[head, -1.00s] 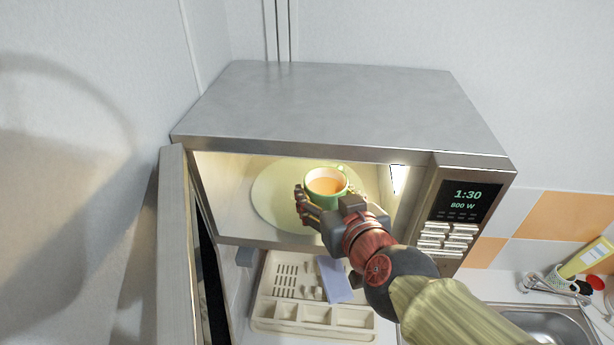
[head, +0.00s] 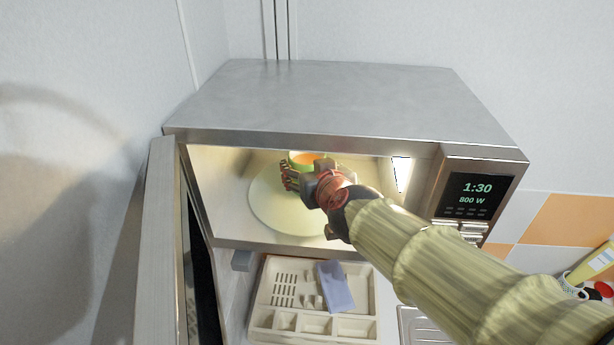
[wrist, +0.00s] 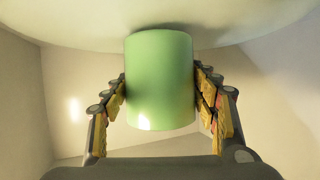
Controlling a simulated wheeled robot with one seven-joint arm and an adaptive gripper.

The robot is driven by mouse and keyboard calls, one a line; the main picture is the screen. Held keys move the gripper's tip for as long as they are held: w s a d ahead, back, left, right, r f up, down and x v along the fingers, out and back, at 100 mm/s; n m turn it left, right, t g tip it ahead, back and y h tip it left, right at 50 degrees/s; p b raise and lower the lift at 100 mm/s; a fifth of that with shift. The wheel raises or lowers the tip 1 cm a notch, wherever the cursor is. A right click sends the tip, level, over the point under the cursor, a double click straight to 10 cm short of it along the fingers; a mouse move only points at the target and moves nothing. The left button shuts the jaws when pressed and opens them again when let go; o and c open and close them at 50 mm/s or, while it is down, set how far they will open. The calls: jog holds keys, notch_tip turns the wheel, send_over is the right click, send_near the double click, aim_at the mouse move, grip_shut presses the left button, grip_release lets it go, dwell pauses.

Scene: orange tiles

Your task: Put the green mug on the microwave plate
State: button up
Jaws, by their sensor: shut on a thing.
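The green mug (head: 303,166), with an orange drink inside, is upright inside the open microwave, over the far part of the round, pale microwave plate (head: 275,211). My gripper (head: 302,177) reaches in from the right and is shut on the mug. The wrist view shows the green mug (wrist: 159,80) between both fingers of my gripper (wrist: 160,95). There one end of the mug is at or very close to the plate (wrist: 70,22), with a shadow on it. I cannot tell whether they touch. My gripper hides the mug's lower part in the head view.
The microwave (head: 320,95) has its door (head: 160,240) open on the left and its display panel (head: 470,195) on the right. Its top edge is close above the mug. The plate's near part is clear.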

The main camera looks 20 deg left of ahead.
jog(key=shift+f, duration=0.15)
jog(key=shift+f, duration=0.1)
jog(key=o, duration=1.7)
jog(key=shift+f, duration=0.1)
